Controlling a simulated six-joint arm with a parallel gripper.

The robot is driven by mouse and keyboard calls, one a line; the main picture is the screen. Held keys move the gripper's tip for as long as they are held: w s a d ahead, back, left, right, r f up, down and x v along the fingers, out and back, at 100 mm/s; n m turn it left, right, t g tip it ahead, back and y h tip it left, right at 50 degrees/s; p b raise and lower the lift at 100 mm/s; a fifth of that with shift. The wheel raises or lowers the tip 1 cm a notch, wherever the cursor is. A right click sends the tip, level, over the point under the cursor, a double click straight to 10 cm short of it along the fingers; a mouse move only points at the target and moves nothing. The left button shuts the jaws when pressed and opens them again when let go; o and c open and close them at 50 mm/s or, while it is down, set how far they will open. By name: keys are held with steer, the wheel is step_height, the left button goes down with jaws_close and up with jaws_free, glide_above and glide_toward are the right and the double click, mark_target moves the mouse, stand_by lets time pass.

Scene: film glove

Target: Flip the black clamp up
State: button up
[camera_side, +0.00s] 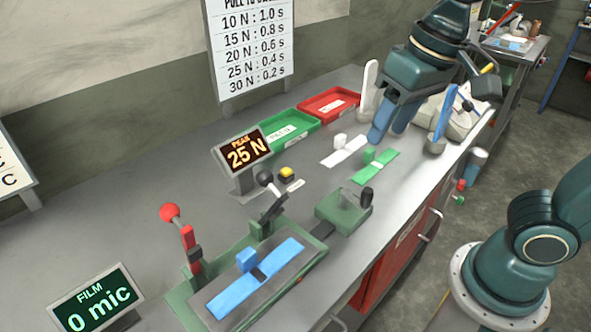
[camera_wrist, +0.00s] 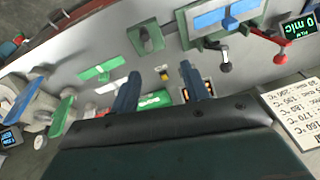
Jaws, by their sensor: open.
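The black clamp, a lever with a round black knob (camera_side: 265,178), stands at the right end of a green fixture (camera_side: 172,300) in the side view. Its lever leans, with the knob raised above the fixture; it also shows in the wrist view (camera_wrist: 225,67). A red-knobbed lever (camera_side: 169,212) stands at the fixture's left end. A blue strip (camera_side: 285,256) with a blue block lies on the fixture between them. My gripper (camera_side: 390,130) is open, high over the table's far right part, well away from the black clamp. Its two blue fingers (camera_wrist: 160,72) are apart with nothing held.
A green block with a black handle (camera_side: 342,212) stands right of the fixture. Green (camera_side: 284,131) and red trays (camera_side: 330,104), white and green strips (camera_side: 376,167), and a "25 N" display (camera_side: 243,152) are on the table. A "0 mic" display (camera_side: 95,302) stands at the left.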

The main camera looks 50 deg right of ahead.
steer(key=s+d+f+n+t, duration=0.1)
steer(key=s+d+f+t, duration=0.1)
steer(key=s+d, duration=0.3)
steer(key=shift+d+t+h, duration=0.3)
steer(key=shift+d, duration=0.55)
steer(key=shift+a+n, duration=0.1)
steer(key=shift+n, duration=0.2)
steer(key=c, duration=1)
steer(key=n, duration=0.1)
steer(key=w+a+n, duration=0.1)
steer(key=n, duration=0.2)
steer(key=shift+w+a+r, duration=0.15)
steer(key=shift+w+r, duration=0.1)
jaws_close()
steer(key=w+a+n+g, duration=0.1)
steer(key=w+a+n, duration=0.1)
steer(key=a+n, duration=0.7)
steer(key=w+a+f+n+g, duration=0.1)
steer(key=a+n, duration=0.8)
steer(key=n, duration=1.3)
steer(key=shift+w+a+n+g, duration=0.35)
steer(key=shift+w+g, duration=0.25)
steer(key=shift+w, duration=0.35)
